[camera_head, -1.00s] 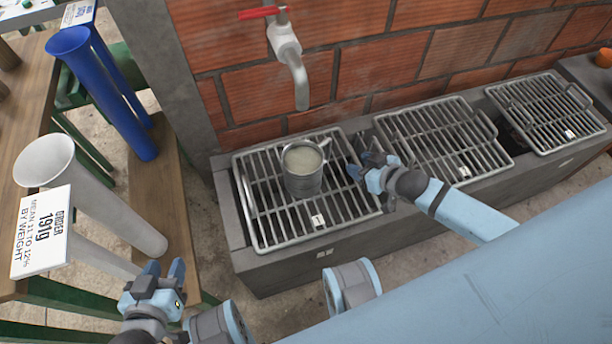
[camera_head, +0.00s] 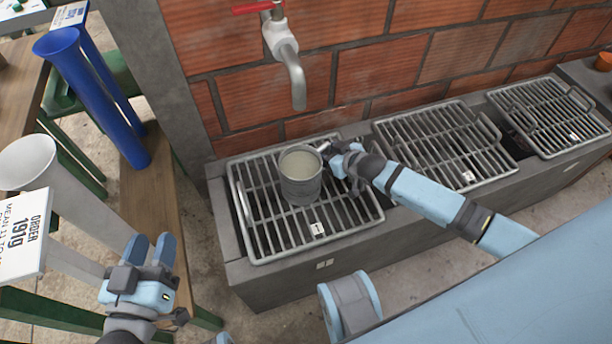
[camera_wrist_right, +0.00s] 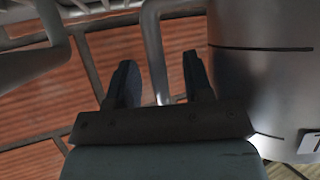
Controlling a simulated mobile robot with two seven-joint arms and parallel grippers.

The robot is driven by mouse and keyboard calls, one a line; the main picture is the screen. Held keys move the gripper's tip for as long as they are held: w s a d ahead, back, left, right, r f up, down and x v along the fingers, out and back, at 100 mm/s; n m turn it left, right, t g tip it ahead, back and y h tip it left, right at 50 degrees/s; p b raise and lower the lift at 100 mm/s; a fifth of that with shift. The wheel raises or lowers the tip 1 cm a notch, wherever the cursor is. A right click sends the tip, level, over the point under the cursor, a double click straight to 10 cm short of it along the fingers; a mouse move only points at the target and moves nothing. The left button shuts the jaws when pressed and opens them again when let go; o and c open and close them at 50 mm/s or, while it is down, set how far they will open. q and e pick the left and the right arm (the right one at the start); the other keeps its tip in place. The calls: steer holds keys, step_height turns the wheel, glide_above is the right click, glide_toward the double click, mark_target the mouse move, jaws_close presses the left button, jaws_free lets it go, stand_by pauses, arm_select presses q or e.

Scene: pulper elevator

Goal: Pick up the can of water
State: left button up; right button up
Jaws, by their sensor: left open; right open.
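The can of water (camera_head: 301,188) is a grey metal can with pale liquid inside, standing upright on the left grate under the tap. My right gripper (camera_head: 336,158) is open at the can's right side, where the handle is. In the right wrist view, the can (camera_wrist_right: 262,75) fills the right edge. A bent metal bar that looks like its handle (camera_wrist_right: 156,50) shows between the open fingers of my right gripper (camera_wrist_right: 160,80); I cannot tell whether they touch it. My left gripper (camera_head: 150,247) is open and empty at the lower left, away from the can.
A tap (camera_head: 285,50) hangs from the brick wall above the can. The left grate (camera_head: 260,245) lies on a grey trough, with two more grates to the right. A wooden bench with blue tubes (camera_head: 92,90) and a white tube (camera_head: 95,225) stands at the left.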

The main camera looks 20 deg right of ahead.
steer(key=shift+w+a+f, duration=0.1)
steer(key=shift+w, duration=0.2)
jaws_close()
stand_by(1.1)
